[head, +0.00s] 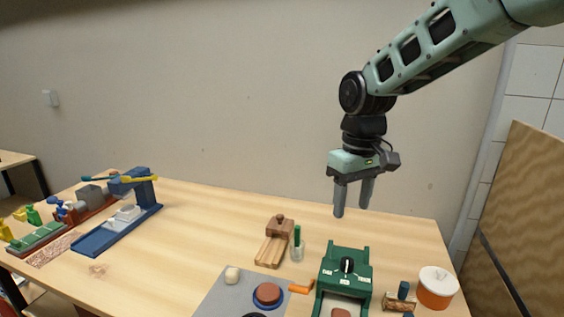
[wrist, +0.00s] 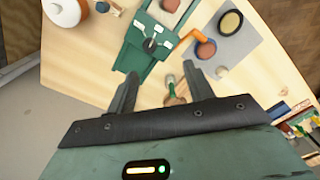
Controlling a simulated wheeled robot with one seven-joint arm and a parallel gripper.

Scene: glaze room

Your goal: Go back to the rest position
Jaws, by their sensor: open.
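My gripper (head: 353,198) hangs fingers down, high above the back part of the wooden table (head: 204,207), in front of the wall. It is open and empty, and nothing touches its fingers. It also shows in the wrist view (wrist: 161,88), with its two fingers apart. Below it in the head view is a green device (head: 345,270) with a dark knob and white labels. The device also shows in the wrist view (wrist: 150,42), above the fingers.
A wooden block piece (head: 274,247) and a glass with a green item (head: 297,248) stand mid-table. A grey mat (head: 226,296) holds a reddish-brown disc (head: 268,293). An orange-and-white jar (head: 436,288) is at right. A blue stand (head: 127,215) is at left. The air around my gripper is clear.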

